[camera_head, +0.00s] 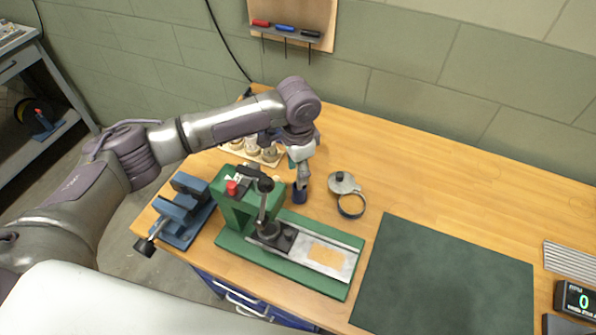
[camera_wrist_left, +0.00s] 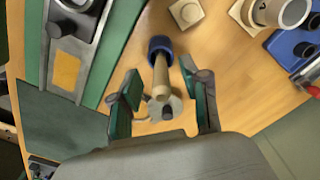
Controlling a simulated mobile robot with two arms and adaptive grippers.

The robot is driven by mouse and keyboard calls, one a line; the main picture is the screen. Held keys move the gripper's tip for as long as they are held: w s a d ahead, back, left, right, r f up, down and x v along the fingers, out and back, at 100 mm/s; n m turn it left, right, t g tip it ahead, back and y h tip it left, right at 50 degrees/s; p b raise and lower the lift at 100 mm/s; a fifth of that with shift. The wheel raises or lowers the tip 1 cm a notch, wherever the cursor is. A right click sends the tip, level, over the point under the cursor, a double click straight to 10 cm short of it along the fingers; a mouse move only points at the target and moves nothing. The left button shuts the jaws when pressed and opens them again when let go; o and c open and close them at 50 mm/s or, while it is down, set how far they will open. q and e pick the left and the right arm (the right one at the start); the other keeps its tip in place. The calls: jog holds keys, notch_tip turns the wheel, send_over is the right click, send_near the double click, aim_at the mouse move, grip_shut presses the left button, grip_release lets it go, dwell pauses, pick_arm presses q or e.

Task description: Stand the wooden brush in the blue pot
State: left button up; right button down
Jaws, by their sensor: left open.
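The blue pot (camera_head: 300,194) stands on the wooden bench behind the green press, and it also shows in the left wrist view (camera_wrist_left: 158,44). The tan wooden brush (camera_wrist_left: 161,76) stands in the pot, its shaft rising towards the wrist camera. A grey lobed shape with a dark spot lies at the shaft's near end; I cannot tell whether it belongs to the brush. My left gripper (camera_head: 302,172) is above the pot and hides the brush in the head view. Its fingers (camera_wrist_left: 164,102) are open, one each side of the brush's near end, with gaps visible. My right gripper is not in view.
The green press (camera_head: 232,244) stands close in front of the pot. A wooden rack with cups (camera_head: 236,152) is behind left, and a blue vise (camera_head: 180,212) is left. The dark mat (camera_head: 445,280) is clear.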

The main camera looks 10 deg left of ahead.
pick_arm(q)
notch_tip(320, 180, up, 10)
jog(key=shift+r, duration=0.25)
dwell(0.6)
